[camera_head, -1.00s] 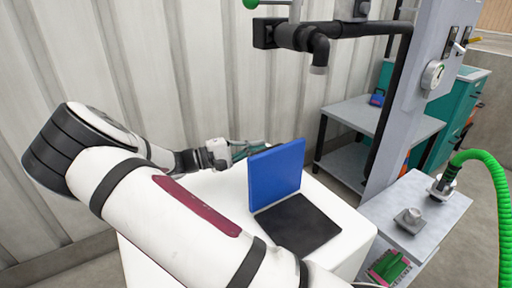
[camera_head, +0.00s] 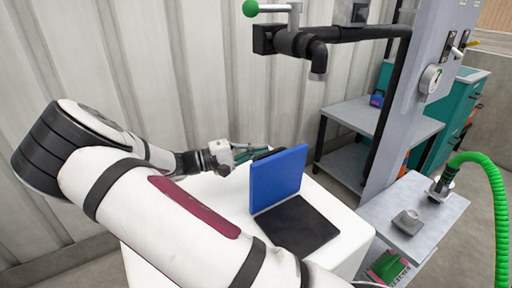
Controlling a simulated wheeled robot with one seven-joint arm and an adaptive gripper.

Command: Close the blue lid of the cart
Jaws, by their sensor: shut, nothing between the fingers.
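The blue lid (camera_head: 277,181) stands raised, close to upright, at the back edge of a dark opening (camera_head: 297,226) in the top of the white cart (camera_head: 351,248). My gripper (camera_head: 268,152) is behind the lid, near its upper left edge, with the fingers pointing right. It is shut and holds nothing. The lid hides part of the fingertips, so I cannot tell whether they touch its back face. My own forearm covers the front left of the cart.
A black pipe (camera_head: 345,31) with a downturned end hangs above and behind the lid. A grey post (camera_head: 405,110) with a gauge, a grey side table (camera_head: 415,215) with a green hose (camera_head: 492,180), and a grey shelf (camera_head: 350,113) stand to the right. A corrugated wall (camera_head: 200,70) is behind.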

